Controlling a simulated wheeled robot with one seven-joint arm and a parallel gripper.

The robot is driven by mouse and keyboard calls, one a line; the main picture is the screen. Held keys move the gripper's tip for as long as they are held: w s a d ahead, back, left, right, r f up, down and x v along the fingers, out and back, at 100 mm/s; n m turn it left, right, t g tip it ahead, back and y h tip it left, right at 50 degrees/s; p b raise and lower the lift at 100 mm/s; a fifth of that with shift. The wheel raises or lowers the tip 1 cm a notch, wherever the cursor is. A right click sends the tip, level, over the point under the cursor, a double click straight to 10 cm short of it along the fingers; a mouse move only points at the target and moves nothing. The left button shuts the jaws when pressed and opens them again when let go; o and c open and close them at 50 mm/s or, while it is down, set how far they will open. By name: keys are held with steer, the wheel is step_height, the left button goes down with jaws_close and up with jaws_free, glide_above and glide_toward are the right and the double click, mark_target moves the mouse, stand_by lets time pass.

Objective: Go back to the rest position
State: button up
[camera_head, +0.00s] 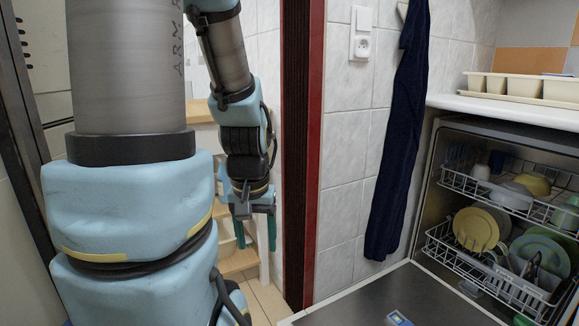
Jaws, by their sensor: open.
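My gripper (256,232) hangs pointing down at the end of my blue and grey arm, left of the middle of the head view. Its two green fingers are apart, and nothing shows between them. It is in front of wooden steps or shelves and left of the dark red door frame. My own large arm links fill the left of the view and hide what is behind them.
An open dishwasher (437,200) stands at the right, with dishes in two racks. Its lowered door (400,294) reaches across the bottom front. A dark blue cloth (396,150) hangs on the tiled wall. A cream tray (517,88) sits on the white counter.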

step_height(320, 180, up, 27)
steer(key=p, duration=2.4)
steer(key=shift+f, duration=0.2)
